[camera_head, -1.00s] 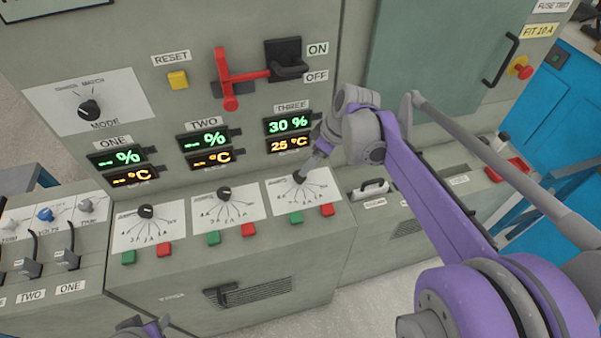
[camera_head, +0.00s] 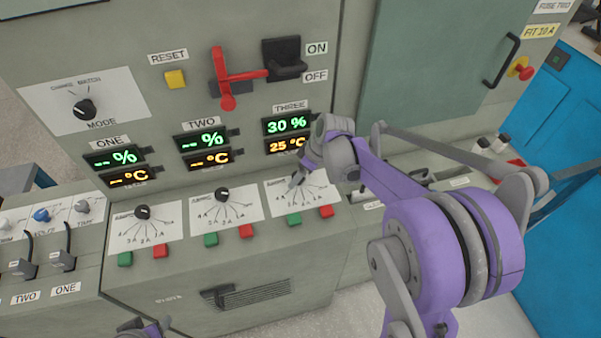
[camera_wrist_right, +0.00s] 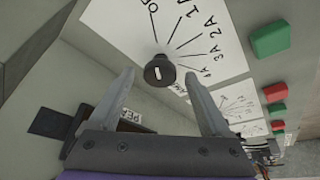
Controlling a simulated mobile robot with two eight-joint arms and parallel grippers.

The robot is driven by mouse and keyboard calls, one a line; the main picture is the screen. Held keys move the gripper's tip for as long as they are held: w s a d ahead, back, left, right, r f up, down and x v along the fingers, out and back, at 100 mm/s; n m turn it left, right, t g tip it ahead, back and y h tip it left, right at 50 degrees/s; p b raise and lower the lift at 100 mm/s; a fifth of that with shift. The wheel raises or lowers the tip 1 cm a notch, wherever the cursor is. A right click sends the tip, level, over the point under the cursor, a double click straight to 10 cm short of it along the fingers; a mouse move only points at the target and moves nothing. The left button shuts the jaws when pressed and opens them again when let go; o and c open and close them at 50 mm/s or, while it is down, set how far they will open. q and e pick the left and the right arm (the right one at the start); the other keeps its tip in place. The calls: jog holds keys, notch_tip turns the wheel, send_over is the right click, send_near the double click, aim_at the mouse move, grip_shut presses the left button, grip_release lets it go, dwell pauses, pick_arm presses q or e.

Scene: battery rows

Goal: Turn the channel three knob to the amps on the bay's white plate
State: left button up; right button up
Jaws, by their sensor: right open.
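The channel three knob (camera_wrist_right: 159,70) is round and black, with a pale mark on its face. It stands on a white dial plate (camera_wrist_right: 115,22) with lines marked off and several amp values. My right gripper (camera_wrist_right: 160,75) is open, its two fingertips on either side of the knob with gaps; it is not closed on it. In the head view, my right gripper (camera_head: 298,180) reaches the dial under the THREE display (camera_head: 287,124) and mostly hides the knob. That display reads 30 % and 25 °C. My left gripper (camera_head: 142,328) is only partly in view. I cannot make out a bay white plate with an amp value.
Dials one (camera_head: 142,212) and two (camera_head: 222,194) stand left of dial three. A green button (camera_head: 294,220) and a red button (camera_head: 326,212) sit just below dial three. A red handle (camera_head: 228,80) juts out above the displays. A yellow label (camera_head: 540,31) reads FIT 10 A.

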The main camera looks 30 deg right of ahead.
grip_shut()
dwell(0.3)
jog(key=shift+m, duration=0.3)
jog(key=m+h, duration=0.1)
jog(key=m, duration=0.2)
jog(key=shift+a+t+b, duration=0.1)
jog(key=shift+t+b, duration=0.2)
jog(key=m+h, duration=0.1)
jog(key=m, duration=0.2)
jog(key=m+h, duration=0.1)
jog(key=m, duration=0.1)
jog(key=shift+a+m+h+b, duration=0.15)
jog(key=shift+m+h+b, duration=0.15)
jog(key=shift+m+b, duration=0.1)
jog(key=m, duration=0.2)
jog(key=m+h, duration=0.1)
jog(key=m, duration=0.1)
jog(key=shift+a+m+g+h, duration=0.1)
jog(key=shift+m+g+h, duration=0.2)
jog(key=shift+g, duration=0.1)
jog(key=shift+w+m+g+h, duration=0.1)
jog(key=shift+m+g+h, duration=0.4)
jog(key=shift+m, duration=1.4)
